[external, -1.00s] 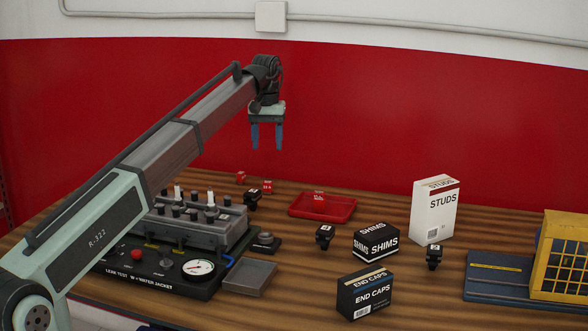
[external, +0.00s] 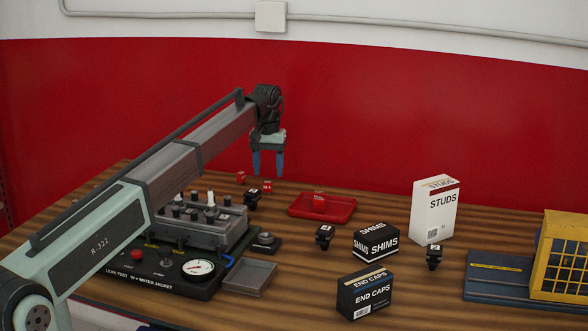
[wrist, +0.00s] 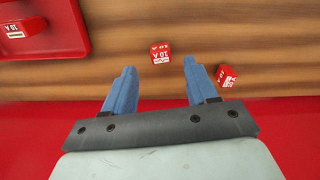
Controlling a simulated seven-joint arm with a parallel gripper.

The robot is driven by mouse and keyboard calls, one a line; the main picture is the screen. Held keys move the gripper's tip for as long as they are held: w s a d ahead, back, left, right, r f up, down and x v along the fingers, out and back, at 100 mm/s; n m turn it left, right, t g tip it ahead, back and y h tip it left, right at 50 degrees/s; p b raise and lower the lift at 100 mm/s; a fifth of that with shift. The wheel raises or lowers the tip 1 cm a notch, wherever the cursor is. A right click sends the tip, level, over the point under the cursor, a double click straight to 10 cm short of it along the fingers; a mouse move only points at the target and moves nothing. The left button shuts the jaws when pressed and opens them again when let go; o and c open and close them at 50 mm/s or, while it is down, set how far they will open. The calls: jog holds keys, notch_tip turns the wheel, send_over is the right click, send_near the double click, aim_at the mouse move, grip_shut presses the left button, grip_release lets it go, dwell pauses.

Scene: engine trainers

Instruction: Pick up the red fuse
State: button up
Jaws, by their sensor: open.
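Three red fuses with white labels show. One red fuse (external: 267,186) stands on the wooden table below my gripper (external: 267,173). In the wrist view this fuse (wrist: 160,53) appears between the two blue fingertips of my gripper (wrist: 159,66), slightly beyond them. A second red fuse (external: 241,176) sits to its left; in the wrist view it (wrist: 226,77) is tilted, just right of the right finger. A third red fuse (external: 319,202) lies in a red tray (external: 340,217), also seen in the wrist view (wrist: 14,28). My gripper is open, points down and holds nothing.
A black part (external: 252,198) stands close to the fuses. The leak test rig (external: 190,245) is in front of them. Black SHIMS (external: 376,243) and END CAPS (external: 364,292) boxes and a white STUDS box (external: 435,210) stand to the right. A red wall (external: 400,120) rises behind.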

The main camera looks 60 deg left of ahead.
aim_at(267, 188)
notch_tip(267, 188, down, 5)
jog(key=shift+s+a+r, duration=0.1)
dwell(0.3)
jog(key=c, duration=1)
